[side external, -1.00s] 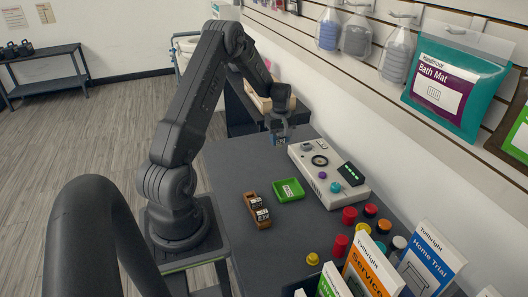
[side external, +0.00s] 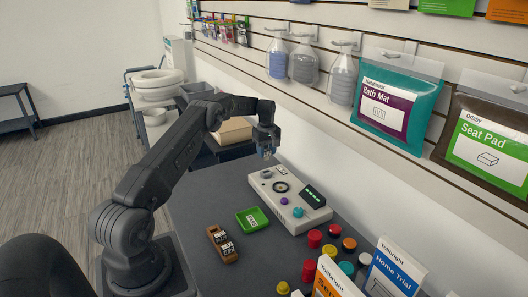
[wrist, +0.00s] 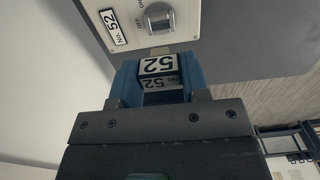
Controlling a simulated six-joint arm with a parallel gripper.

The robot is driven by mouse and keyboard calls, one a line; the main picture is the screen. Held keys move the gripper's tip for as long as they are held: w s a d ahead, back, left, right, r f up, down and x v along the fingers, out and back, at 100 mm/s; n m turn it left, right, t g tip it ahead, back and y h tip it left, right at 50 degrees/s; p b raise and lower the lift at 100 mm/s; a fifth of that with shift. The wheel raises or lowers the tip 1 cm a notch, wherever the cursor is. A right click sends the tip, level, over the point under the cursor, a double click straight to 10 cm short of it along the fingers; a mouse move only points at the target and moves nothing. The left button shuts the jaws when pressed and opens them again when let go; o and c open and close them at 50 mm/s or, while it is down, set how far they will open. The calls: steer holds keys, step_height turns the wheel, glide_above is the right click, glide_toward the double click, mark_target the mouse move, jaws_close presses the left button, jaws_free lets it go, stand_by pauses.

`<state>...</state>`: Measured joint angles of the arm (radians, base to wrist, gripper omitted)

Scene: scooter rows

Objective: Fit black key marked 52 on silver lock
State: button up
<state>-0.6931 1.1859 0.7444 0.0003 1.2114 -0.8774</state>
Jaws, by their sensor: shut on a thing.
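My gripper (wrist: 158,64) has blue fingers shut on the black key marked 52 (wrist: 160,84), whose white labels show in the wrist view. In the side external view my gripper (side external: 266,154) hangs just above the far end of the white panel. The silver lock (wrist: 158,17) is a round knob on that panel, beside a "No. 52" plate (wrist: 113,27). In the wrist view the key is just below the lock in the picture, with a small gap. In the side external view the lock (side external: 267,174) sits under the fingertips. I cannot tell the height gap.
The white panel (side external: 262,190) also carries a black ring, purple and teal buttons and a green-lit display (side external: 313,195). A green tray (side external: 252,219) and a brown holder (side external: 215,239) with labelled black keys lie nearer. Coloured caps and boxes crowd the front right.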

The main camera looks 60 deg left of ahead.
steer(key=shift+f, duration=2.6)
steer(key=shift+f, duration=0.95)
steer(key=o, duration=1.4)
steer(key=shift+r, duration=0.1)
steer(key=shift+r, duration=2.95)
steer(key=shift+r, duration=0.1)
